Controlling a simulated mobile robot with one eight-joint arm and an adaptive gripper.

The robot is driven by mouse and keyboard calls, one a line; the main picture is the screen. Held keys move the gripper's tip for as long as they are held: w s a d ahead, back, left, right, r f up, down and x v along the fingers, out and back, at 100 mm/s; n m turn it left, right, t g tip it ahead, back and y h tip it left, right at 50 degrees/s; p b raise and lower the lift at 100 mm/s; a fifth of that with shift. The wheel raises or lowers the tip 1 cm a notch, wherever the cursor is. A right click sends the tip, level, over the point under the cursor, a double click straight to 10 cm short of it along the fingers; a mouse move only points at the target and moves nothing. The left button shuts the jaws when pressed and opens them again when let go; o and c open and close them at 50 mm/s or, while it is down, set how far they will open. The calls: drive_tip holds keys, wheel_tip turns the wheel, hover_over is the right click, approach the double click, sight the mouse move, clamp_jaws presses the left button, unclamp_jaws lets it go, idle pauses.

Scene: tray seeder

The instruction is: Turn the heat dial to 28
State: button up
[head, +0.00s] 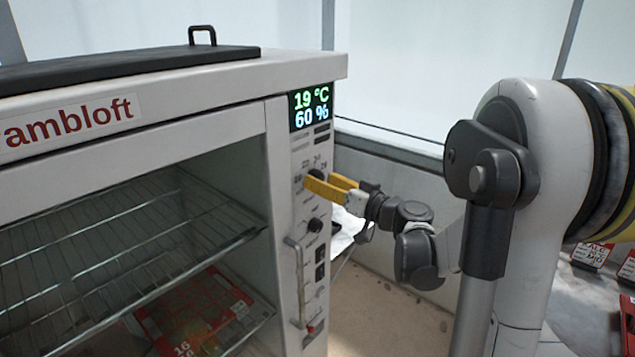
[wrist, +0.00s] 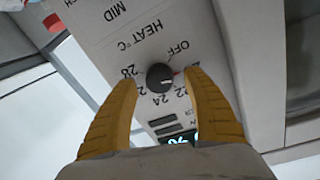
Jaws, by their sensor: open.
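A pale mark on the knob points right in the picture, between OFF and 22. My gripper (wrist: 160,77) is open, with a yellow finger on each side of the dial; I cannot tell whether they touch it. In the head view the dial (head: 317,174) is partly hidden by my gripper (head: 319,180). The display (head: 311,107) reads 19 °C and 60 %.
The white cabinet (head: 305,67) has an open front with wire shelves (head: 130,235). Below the dial are another dark knob (head: 315,225), switches and a vertical handle (head: 297,280). A dark lid (head: 130,68) lies on top. Right of the cabinet is open floor (head: 385,315).

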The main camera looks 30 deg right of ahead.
drive_tip(key=shift+x, duration=0.8)
drive_tip(key=c, duration=1.2)
drive_tip(key=shift+m, duration=0.3)
